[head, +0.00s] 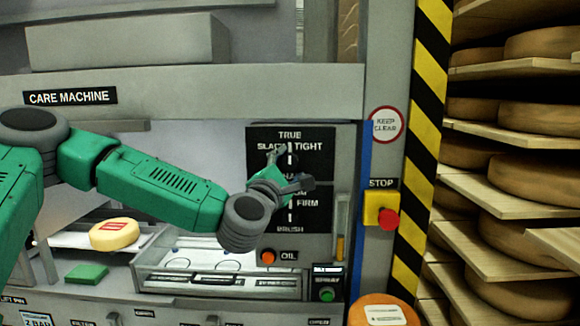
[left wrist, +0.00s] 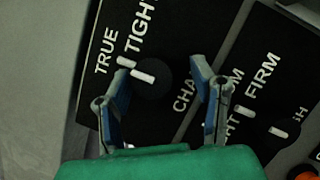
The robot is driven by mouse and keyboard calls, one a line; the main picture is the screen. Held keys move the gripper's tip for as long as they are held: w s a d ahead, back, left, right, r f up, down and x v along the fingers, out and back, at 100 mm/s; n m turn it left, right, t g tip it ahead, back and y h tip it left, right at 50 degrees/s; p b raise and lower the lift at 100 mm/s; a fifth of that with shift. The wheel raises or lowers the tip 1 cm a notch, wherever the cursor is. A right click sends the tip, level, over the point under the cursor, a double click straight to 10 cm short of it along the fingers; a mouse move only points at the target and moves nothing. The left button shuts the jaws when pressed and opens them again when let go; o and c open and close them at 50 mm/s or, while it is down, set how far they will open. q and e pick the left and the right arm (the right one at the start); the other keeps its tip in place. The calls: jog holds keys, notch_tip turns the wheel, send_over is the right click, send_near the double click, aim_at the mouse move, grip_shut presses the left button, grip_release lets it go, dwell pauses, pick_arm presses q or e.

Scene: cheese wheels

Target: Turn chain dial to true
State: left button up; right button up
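The chain dial (left wrist: 153,86) is a round black knob with a white line, on a black panel (head: 318,150) marked TRUE, SLACK, TIGHT. In the left wrist view its line points roughly toward the white tick beside TRUE; I cannot tell if it is exactly aligned. My left gripper (head: 288,172) is at this panel and partly hides the dial in the head view. In the left wrist view the left gripper (left wrist: 161,63) is open, with one finger on either side of the knob. I cannot tell whether the fingers touch it. My right gripper is not in view.
A brush dial with FIRM (head: 307,203) lies just below. An orange OIL button (head: 268,258), a green button (head: 327,295) and a red STOP button (head: 388,219) are nearby. A yellow cheese (head: 114,235) sits at left. Shelves of cheese wheels (head: 535,180) stand at right.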

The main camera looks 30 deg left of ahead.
pick_arm(q)
jog(key=shift+s, duration=0.5)
jog(key=v, duration=1)
jog(key=shift+s+f, duration=0.3)
jog(key=shift+s, duration=0.05)
